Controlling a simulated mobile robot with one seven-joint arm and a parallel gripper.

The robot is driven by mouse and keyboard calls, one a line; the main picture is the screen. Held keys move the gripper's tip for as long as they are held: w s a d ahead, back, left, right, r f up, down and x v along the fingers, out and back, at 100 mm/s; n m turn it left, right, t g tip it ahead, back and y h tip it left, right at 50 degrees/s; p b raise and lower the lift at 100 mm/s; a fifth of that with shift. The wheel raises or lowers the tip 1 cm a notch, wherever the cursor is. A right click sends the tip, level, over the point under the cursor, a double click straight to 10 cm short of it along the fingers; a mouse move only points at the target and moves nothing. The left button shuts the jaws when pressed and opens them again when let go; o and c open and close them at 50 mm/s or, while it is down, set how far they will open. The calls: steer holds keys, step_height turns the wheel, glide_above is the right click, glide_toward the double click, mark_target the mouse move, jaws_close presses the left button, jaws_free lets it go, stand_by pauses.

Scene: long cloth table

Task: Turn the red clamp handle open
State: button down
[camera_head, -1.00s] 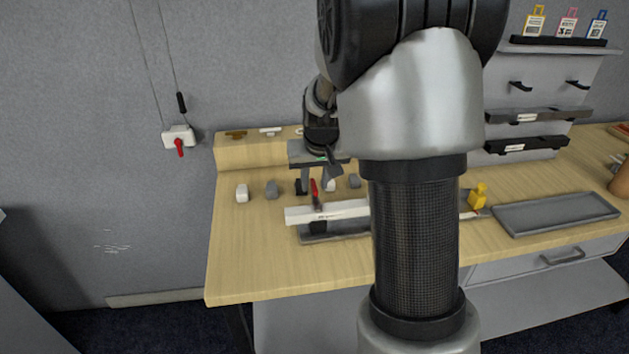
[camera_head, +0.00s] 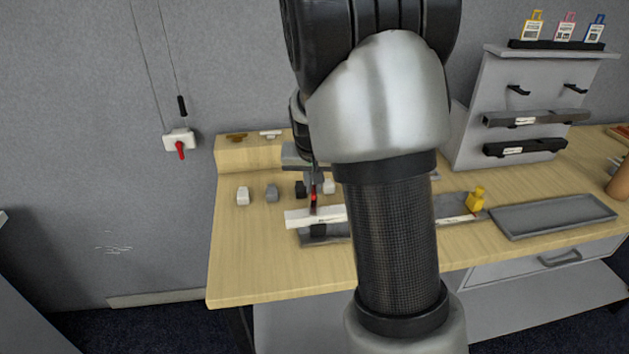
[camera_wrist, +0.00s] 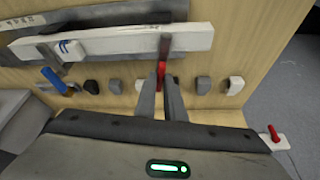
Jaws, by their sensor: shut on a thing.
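The red clamp handle (camera_head: 313,198) stands upright by the long white bar (camera_head: 302,217) on the table fixture. It also shows in the wrist view (camera_wrist: 162,70), next to a dark upright piece that crosses the white bar (camera_wrist: 110,42). My gripper (camera_wrist: 161,82) has one finger on each side of the red handle and is shut on it. In the head view my gripper (camera_head: 313,180) is over the handle, and my arm hides the middle of the fixture.
Several small grey, black and white blocks (camera_head: 271,193) stand behind the fixture. A yellow piece (camera_head: 477,200) and a grey tray (camera_head: 553,215) are to the right. A blue piece (camera_wrist: 53,79) shows in the wrist view. A white wall box (camera_head: 178,139) has its own red lever.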

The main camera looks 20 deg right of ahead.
steer(key=m, duration=0.1)
steer(key=m+h+p, duration=0.1)
steer(key=m, duration=0.1)
steer(key=m+p, duration=0.1)
steer(key=shift+w+a+r+g+h, duration=0.2)
steer(key=shift+a+g+h, duration=0.1)
steer(key=shift+g, duration=0.1)
steer(key=m+g+p, duration=0.1)
steer(key=m, duration=0.3)
steer(key=shift+w+f+h+p, duration=0.1)
steer(key=shift+w+h+p, duration=0.05)
steer(key=shift+h+p, duration=0.25)
steer(key=m+g, duration=0.1)
steer(key=m, duration=0.1)
steer(key=m+p, duration=0.1)
steer(key=m, duration=0.1)
steer(key=shift+w+g, duration=0.2)
steer(key=shift+g, duration=0.2)
steer(key=shift+w+m+g+p, duration=0.15)
steer(key=shift+m+g+p, duration=0.5)
steer(key=shift+m, duration=1.05)
steer(key=shift+f, duration=0.1)
steer(key=c, duration=1.8)
jaws_free()
steer(key=shift+c, duration=0.2)
